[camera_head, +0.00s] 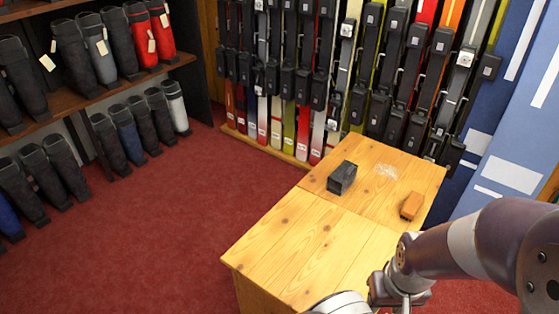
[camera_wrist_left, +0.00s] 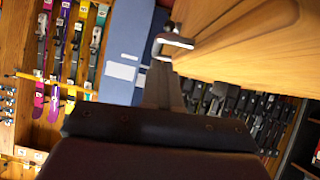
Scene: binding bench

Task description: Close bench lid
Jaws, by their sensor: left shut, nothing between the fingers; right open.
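The wooden bench (camera_head: 285,215) stands at the lower right of the head view, its pale top crossed by a seam. The lid appears to be the near section of that top (camera_head: 325,245); it looks flat and level with the far section. My right gripper (camera_head: 402,297) is low over the bench's near right side, partly cut off by the frame; its fingers are hard to make out. In the left wrist view my left gripper (camera_wrist_left: 174,46) is shut and empty, close to the edge of a wooden panel (camera_wrist_left: 240,40). I cannot tell whether they touch.
A dark block (camera_head: 342,177) and an orange-brown block (camera_head: 411,206) stand on the far section of the top. Skis with bindings (camera_head: 330,75) line the wall behind. Boot shelves (camera_head: 90,95) stand at left. The red carpet (camera_head: 160,230) left of the bench is clear.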

